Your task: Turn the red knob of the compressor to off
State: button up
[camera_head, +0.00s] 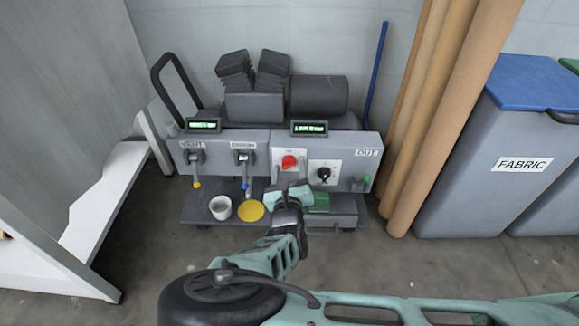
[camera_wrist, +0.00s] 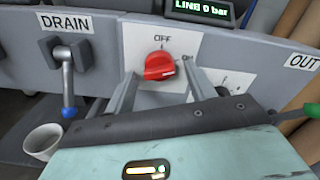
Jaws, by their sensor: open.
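The red knob (camera_head: 289,161) sits on a white plate on the compressor (camera_head: 235,155) front. In the wrist view the red knob (camera_wrist: 159,65) lies near the middle, below the word OFF, with the ON label to its right. Its bar slants slightly, and I cannot surely tell which mark it points to. My gripper (camera_head: 289,188) is just in front of and below the knob. In the wrist view my gripper (camera_wrist: 162,80) is open, with a finger on each side of the knob's outline. Contact with the knob is not visible.
A black knob (camera_head: 324,173) is right of the red one. The DRAIN lever (camera_wrist: 67,80) hangs at the left. A white cup (camera_head: 221,207) and yellow disc (camera_head: 251,211) rest on the lower deck. Cardboard rolls (camera_head: 432,120) and a FABRIC bin (camera_head: 522,150) stand right.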

jog(key=c, duration=1)
jog(key=shift+r+p, duration=0.15)
jog(key=shift+p, duration=0.3)
jog(key=n+p, duration=0.1)
jog(key=p, duration=0.1)
jog(key=n+p, duration=0.1)
jog(key=shift+d+r+n+p, duration=0.1)
jog(key=shift+r+n+p, duration=0.1)
jog(key=shift+n+p, duration=0.2)
jog(key=n+p, duration=0.2)
jog(key=shift+n+p, duration=0.3)
jog(key=shift+n, duration=0.1)
jog(key=n+p, duration=0.2)
jog(key=n, duration=0.2)
jog(key=shift+f, duration=0.1)
jog(key=shift+n+p, duration=0.65)
jog(key=shift+n, duration=1.45)
